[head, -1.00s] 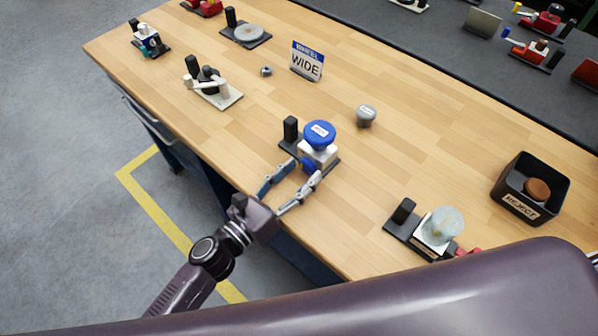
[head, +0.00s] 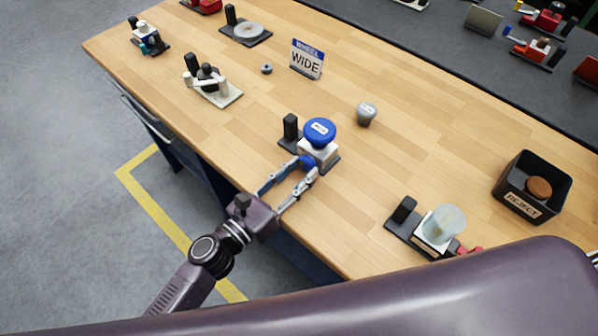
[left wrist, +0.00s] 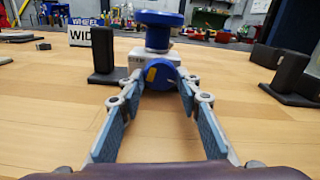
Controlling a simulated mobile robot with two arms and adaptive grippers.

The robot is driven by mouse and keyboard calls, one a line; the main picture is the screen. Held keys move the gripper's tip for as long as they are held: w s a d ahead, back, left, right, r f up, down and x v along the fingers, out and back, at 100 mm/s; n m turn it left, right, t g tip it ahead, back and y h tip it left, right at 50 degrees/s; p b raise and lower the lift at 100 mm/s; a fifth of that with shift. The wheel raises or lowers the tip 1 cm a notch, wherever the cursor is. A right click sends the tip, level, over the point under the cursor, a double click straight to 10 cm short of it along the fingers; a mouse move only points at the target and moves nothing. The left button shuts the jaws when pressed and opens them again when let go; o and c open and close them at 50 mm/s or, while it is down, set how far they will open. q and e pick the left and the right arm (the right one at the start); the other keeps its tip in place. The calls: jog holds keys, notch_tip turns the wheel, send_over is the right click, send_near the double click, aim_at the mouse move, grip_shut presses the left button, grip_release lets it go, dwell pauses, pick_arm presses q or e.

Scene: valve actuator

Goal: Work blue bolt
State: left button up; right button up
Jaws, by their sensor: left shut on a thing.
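The blue bolt (head: 307,163) is a short round blue knob on the near side of a white valve body (head: 318,150). In the left wrist view the bolt (left wrist: 161,75) shows a yellow mark on its face. A large blue wheel (head: 319,130) sits on top of the valve body. My left gripper (head: 306,168) reaches in from the table's near edge, and its fingertips are shut on the bolt from both sides. The gripper (left wrist: 160,80) hides the bolt's sides in the wrist view. My right gripper is not in view.
A black post (head: 290,127) stands left of the valve. A grey knob (head: 366,115) lies behind right. A "WIDE" sign (head: 306,60) stands farther back. A black reject bin (head: 510,195) holds a brown knob at right. Another valve (head: 440,228) stands front right. The wood between is clear.

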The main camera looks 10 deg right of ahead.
pick_arm(q)
jog(key=m+b, duration=0.1)
jog(key=m, duration=0.2)
jog(key=shift+f, duration=0.1)
jog(key=shift+m+b, duration=0.6)
jog(key=shift+m, duration=0.5)
jog(key=o, duration=1.2)
jog(key=shift+c, duration=0.2)
jog(key=shift+s+a, duration=0.35)
jog(key=shift+a, duration=0.2)
jog(key=v, duration=1)
jog(key=shift+s+a, duration=0.25)
jog(key=shift+s, duration=0.05)
